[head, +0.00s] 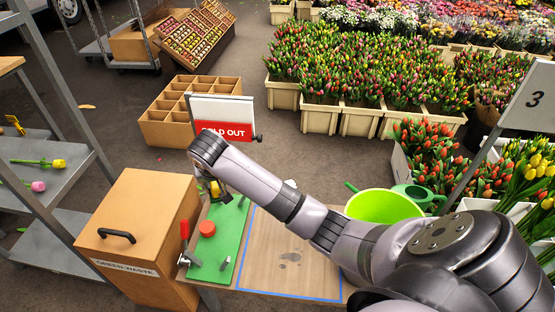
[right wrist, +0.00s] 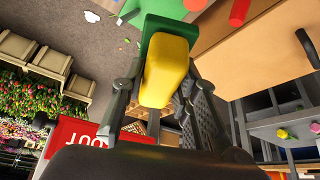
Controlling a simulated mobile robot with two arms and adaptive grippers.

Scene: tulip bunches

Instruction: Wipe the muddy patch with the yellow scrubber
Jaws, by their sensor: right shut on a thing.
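The yellow scrubber (right wrist: 165,70) is between the fingers of my right gripper (right wrist: 160,105) in the right wrist view. In the head view, the right gripper (head: 217,190) is shut on it above the green mat (head: 222,240), and only a small yellow part shows. I cannot tell whether the scrubber touches the mat. The muddy patch (head: 289,260) is a few grey-brown smudges on the wooden tabletop (head: 265,275), inside a blue outline, right of the mat and apart from the gripper. My left gripper is not in view.
A red round object (head: 207,228) and a red-handled tool (head: 184,240) are at the mat's left. The green waste box (head: 150,230) stands left of the table. A lime bowl (head: 383,206) and green watering can (head: 418,194) are at the right. The outlined area looks otherwise bare.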

